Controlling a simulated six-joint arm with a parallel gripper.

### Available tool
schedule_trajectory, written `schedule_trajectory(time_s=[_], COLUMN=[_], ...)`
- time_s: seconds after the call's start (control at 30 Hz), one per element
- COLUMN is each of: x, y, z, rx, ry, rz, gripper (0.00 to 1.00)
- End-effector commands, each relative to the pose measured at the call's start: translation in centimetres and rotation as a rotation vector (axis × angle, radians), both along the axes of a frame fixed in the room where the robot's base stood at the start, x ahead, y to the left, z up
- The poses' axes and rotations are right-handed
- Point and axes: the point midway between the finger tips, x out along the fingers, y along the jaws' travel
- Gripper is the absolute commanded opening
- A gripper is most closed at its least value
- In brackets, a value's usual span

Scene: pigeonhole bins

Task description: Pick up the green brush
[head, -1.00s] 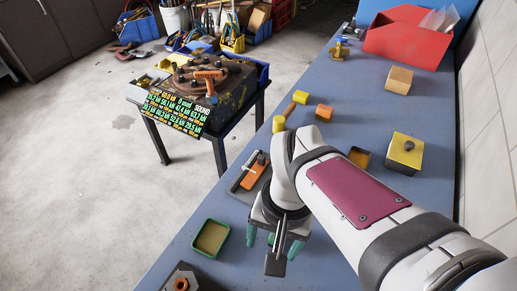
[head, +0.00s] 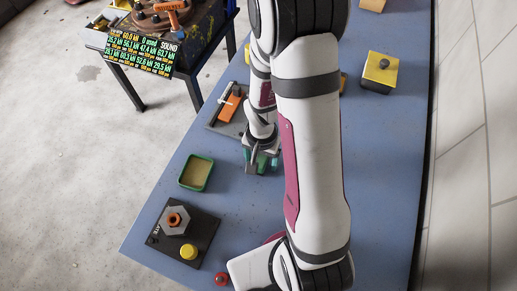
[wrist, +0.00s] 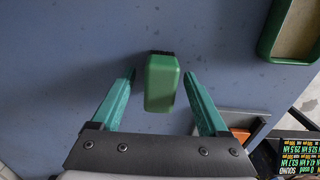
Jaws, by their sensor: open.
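The green brush (wrist: 161,84) shows in the wrist view as a rounded green block with a dark strip at its far end. It lies on the blue-grey table. My gripper (wrist: 160,75) is open, one teal finger on each side of the brush, with a visible gap on both sides in the picture. I cannot tell how high the fingers are above the table. In the head view my gripper (head: 262,164) points down near the middle of the table, and I cannot make out the brush there.
A green-rimmed tray (head: 184,185) is left of my gripper; the wrist view shows it at upper right (wrist: 266,45). A dark board (head: 207,225) with a grey nut and yellow knob is nearer. A grey plate with an orange block (head: 229,109) and a yellow-topped block (head: 381,66) are farther off.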

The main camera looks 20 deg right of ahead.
Motion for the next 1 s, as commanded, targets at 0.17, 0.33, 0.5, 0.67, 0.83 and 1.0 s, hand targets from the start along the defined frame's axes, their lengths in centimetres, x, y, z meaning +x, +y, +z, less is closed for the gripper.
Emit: schedule_trajectory(time_s=[0.17, 0.33, 0.5, 0.67, 0.83, 1.0], x=[0.03, 0.04, 0.04, 0.04, 0.04, 0.07], y=[0.01, 0.02, 0.02, 0.02, 0.02, 0.02], z=[-0.68, -0.64, -0.62, -0.61, -0.6, -0.48], rx=[0.0, 0.0, 0.0, 0.0, 0.0, -0.001], ry=[-0.001, -0.001, -0.001, -0.001, -0.001, -0.002], rz=[0.001, 0.001, 0.001, 0.001, 0.001, 0.001], gripper=[0.78, 0.63, 0.33, 0.04, 0.0, 0.0])
